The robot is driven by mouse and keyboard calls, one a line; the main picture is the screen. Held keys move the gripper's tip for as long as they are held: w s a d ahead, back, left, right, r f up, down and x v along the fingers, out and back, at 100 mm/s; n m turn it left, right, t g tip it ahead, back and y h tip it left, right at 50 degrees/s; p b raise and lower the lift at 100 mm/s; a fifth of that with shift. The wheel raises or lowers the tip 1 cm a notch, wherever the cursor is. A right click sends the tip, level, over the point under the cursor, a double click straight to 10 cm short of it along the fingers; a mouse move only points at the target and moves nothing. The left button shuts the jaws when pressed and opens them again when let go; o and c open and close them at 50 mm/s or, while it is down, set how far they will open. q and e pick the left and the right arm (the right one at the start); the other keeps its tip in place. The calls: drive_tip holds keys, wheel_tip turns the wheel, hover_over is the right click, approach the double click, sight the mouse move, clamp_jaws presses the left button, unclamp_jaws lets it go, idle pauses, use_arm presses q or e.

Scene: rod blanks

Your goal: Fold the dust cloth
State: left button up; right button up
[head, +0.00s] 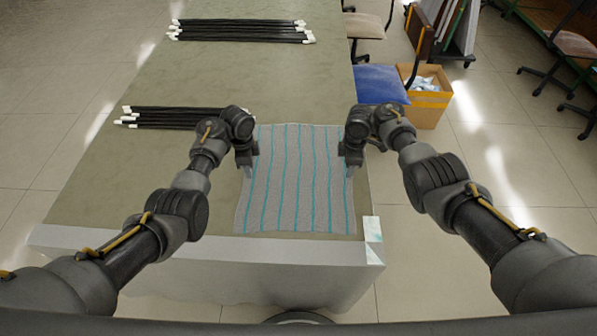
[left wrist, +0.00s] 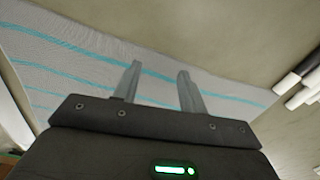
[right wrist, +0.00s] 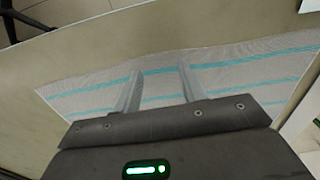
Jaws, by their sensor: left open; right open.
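The dust cloth (head: 298,185) is grey with teal stripes and lies flat, spread out near the front end of the table. My left gripper (head: 249,172) is open at the cloth's left edge; in the left wrist view its two fingers (left wrist: 158,88) show against the cloth (left wrist: 70,65). My right gripper (head: 349,170) is open at the cloth's right edge; in the right wrist view its fingers (right wrist: 157,90) are spread in front of the cloth (right wrist: 235,75). Neither gripper holds anything. I cannot tell whether the fingertips touch the cloth.
The table (head: 215,75) carries a bundle of black rods with white ends (head: 165,117) left of the cloth and another bundle (head: 242,31) at the far end.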

use_arm(q)
drive_tip(key=shift+w+f, duration=0.1)
drive_tip(key=shift+f, duration=0.45)
use_arm(e)
drive_tip(key=shift+w+f, duration=0.1)
drive_tip(key=shift+f, duration=0.5)
use_arm(q)
drive_tip(key=shift+f+b, duration=0.25)
drive_tip(key=shift+b, duration=0.05)
use_arm(e)
drive_tip(key=shift+f, duration=0.2)
use_arm(q)
drive_tip(key=shift+r, duration=0.15)
drive_tip(key=shift+c, duration=0.5)
use_arm(e)
drive_tip(key=shift+r, duration=0.15)
drive_tip(key=shift+c, duration=0.5)
use_arm(q)
clamp_jaws()
use_arm(e)
clamp_jaws()
drive_tip(key=shift+d, duration=0.1)
